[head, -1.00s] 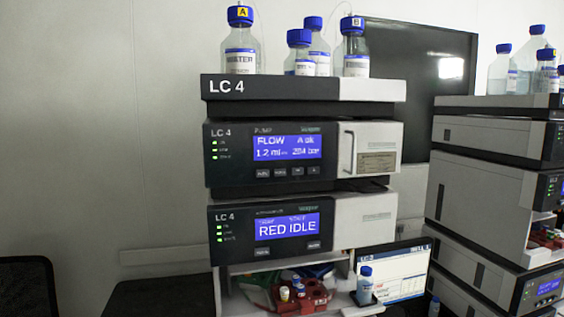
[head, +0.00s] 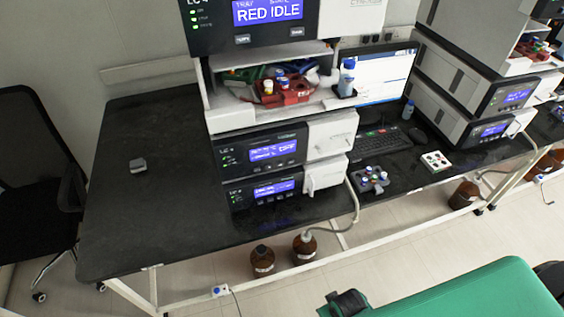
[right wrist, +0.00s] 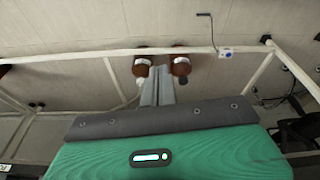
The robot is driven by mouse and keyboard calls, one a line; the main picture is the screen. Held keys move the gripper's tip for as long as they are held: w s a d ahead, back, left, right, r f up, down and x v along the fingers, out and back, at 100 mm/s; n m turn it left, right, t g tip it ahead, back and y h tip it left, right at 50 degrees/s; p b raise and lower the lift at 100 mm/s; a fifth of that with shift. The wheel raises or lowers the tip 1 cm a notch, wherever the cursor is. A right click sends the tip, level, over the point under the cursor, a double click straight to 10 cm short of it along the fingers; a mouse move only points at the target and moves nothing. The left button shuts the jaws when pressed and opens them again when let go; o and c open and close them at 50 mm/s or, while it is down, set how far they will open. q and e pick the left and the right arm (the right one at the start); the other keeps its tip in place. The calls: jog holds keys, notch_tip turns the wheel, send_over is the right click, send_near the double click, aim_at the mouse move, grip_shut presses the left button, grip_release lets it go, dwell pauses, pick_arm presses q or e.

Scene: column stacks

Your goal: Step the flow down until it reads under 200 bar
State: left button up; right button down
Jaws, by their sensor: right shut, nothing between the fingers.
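The LC 4 stack stands on the black bench in the head view. Its pump module with the flow and pressure reading is above the frame and out of view. The lowest part of the head view's top module shows a blue display (head: 268,11) reading RED IDLE, with buttons (head: 242,39) under it. My right gripper (right wrist: 156,84) shows in the right wrist view as two grey fingers, shut and empty, with bottles and floor beyond it. It is well apart from the stack. My left gripper is not in view.
The black bench (head: 130,215) is clear at left except for a small grey block (head: 138,165). Two lower modules (head: 262,152) sit under the red-vial compartment (head: 290,93). A keyboard (head: 380,140), a monitor (head: 385,75) and brown bottles (head: 304,247) on the floor are nearby.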

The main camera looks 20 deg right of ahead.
jog(key=w+a+r+m+t+y, duration=0.1)
jog(key=w+r+m+t, duration=0.25)
jog(key=w+r, duration=0.9)
jog(key=w+a+r+m+t+y, duration=0.1)
jog(key=w+r+m+t+y, duration=0.2)
jog(key=r, duration=1.9)
jog(key=w+a+r+m+t, duration=0.15)
jog(key=w+r+t, duration=0.5)
jog(key=r, duration=1.05)
notch_tip(320, 180, up, 33)
jog(key=a+m+t+y, duration=0.1)
jog(key=m+t+y, duration=0.2)
jog(key=y, duration=0.7)
jog(key=shift+w+a+t, duration=0.15)
jog(key=shift+a+t, duration=0.1)
jog(key=shift+t, duration=0.45)
jog(key=shift+w, duration=0.1)
jog(key=w, duration=0.8)
jog(key=shift+w+a, duration=0.15)
jog(key=shift+w, duration=0.15)
